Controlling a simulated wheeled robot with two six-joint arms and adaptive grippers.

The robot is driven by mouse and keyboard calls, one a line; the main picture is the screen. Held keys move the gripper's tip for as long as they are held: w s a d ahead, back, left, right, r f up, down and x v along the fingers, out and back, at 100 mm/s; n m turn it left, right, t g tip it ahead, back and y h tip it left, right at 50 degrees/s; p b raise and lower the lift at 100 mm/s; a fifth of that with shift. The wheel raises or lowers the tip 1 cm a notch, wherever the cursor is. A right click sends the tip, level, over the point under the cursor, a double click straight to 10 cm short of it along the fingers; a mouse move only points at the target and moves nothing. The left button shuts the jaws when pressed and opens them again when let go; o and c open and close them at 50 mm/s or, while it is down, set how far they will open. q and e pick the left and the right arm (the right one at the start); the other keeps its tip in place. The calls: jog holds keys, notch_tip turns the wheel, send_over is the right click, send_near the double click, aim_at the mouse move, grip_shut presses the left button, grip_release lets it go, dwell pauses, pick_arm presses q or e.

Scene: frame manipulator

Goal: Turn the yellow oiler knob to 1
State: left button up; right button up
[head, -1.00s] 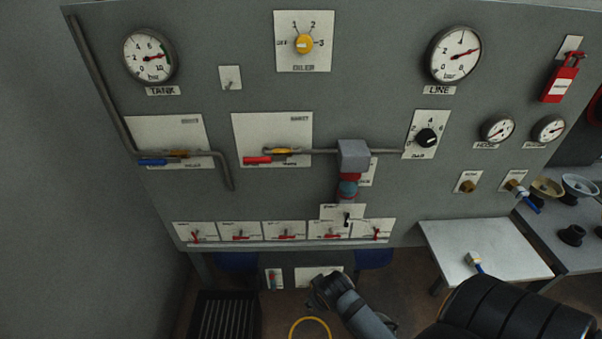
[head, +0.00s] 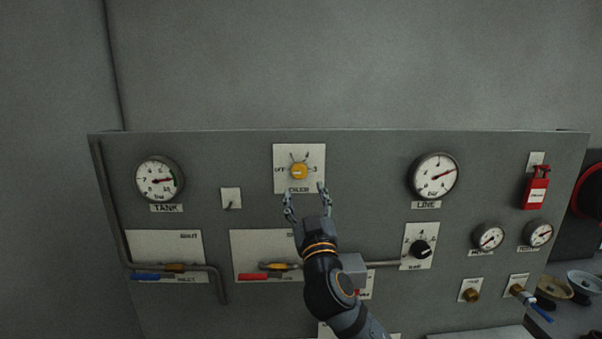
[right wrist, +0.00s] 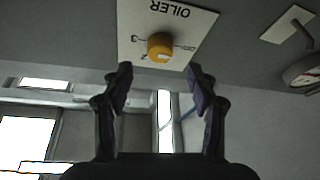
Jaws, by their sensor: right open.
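The yellow oiler knob (head: 299,171) sits on a white plate (head: 283,154) marked OFF, 1, 2, 3 on the upper middle of the grey panel. I cannot tell for sure which mark its pointer is at. My right gripper (head: 306,196) is open and empty, its two fingers raised just below the knob and spread to either side of it. In the right wrist view the knob (right wrist: 160,46) and its plate (right wrist: 190,22) show upside down beyond the open fingertips, apart from them. My left gripper is not in view.
The tank gauge (head: 158,180) is at the left and the line gauge (head: 434,177) at the right. A small switch plate (head: 231,198) is left of the gripper. A grey pipe with a red-handled valve (head: 266,276) and a black knob (head: 421,249) lie lower.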

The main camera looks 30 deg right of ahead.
aim_at(298, 173)
jog(key=p+x, duration=0.2)
jog(key=x, duration=0.3)
jog(key=shift+r, duration=0.2)
jog(key=shift+w+d+p, duration=0.25)
jog(key=shift+w+p, duration=0.05)
jog(key=shift+w, duration=0.3)
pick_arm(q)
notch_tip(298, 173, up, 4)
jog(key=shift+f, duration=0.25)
